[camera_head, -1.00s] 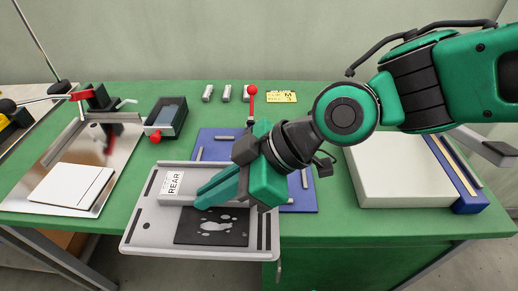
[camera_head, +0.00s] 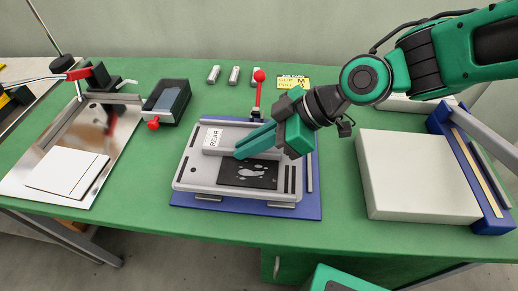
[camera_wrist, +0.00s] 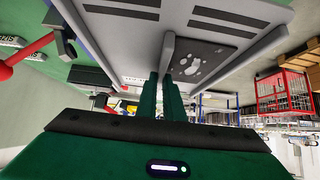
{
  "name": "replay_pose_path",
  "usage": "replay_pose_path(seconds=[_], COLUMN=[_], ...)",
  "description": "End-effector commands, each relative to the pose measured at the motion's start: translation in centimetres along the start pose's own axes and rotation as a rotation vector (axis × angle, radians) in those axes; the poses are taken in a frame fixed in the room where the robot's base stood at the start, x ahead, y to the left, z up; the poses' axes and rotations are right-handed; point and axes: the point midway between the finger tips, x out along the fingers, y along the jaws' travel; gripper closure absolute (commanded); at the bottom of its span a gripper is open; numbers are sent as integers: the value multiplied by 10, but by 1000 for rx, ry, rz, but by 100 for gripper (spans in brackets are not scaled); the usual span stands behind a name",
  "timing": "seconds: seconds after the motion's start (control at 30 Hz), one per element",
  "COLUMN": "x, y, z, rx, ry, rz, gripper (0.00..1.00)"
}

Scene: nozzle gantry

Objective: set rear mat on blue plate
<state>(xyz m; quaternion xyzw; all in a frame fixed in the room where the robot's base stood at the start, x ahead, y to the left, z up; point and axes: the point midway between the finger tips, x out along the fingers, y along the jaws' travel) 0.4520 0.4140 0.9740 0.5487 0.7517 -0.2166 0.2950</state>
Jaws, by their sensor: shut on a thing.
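The rear mat is a grey slotted tray (camera_head: 189,172) with a raised bar marked REAR and a black pad (camera_head: 248,174) with pale footprint shapes. In the head view it is over the blue plate (camera_head: 312,206), whose edges show at the front and right. I cannot tell whether it rests fully on the plate. My gripper (camera_head: 256,142) is shut on the mat's raised bar, from the right. In the wrist view the fingers (camera_wrist: 165,95) meet at the bar, with the mat's slotted surface (camera_wrist: 225,18) above them.
A red-knobbed lever (camera_head: 258,77) stands just behind the plate. A black box with a red knob (camera_head: 168,103) is to the left, beside a metal sheet with a white pad (camera_head: 66,171). A white block (camera_head: 415,175) is to the right. Green table (camera_head: 140,215) is clear in front.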

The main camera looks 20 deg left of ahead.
Motion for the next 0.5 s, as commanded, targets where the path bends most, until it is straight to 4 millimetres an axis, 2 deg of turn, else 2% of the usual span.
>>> replay_pose_path(seconds=[0.03,0.2,0.5], x=[2,6,16], y=[10,31,36], z=[6,20,33], rx=[4,0,0], ry=[0,0,-1], rz=[-1,0,-3], gripper=[100,100,100])
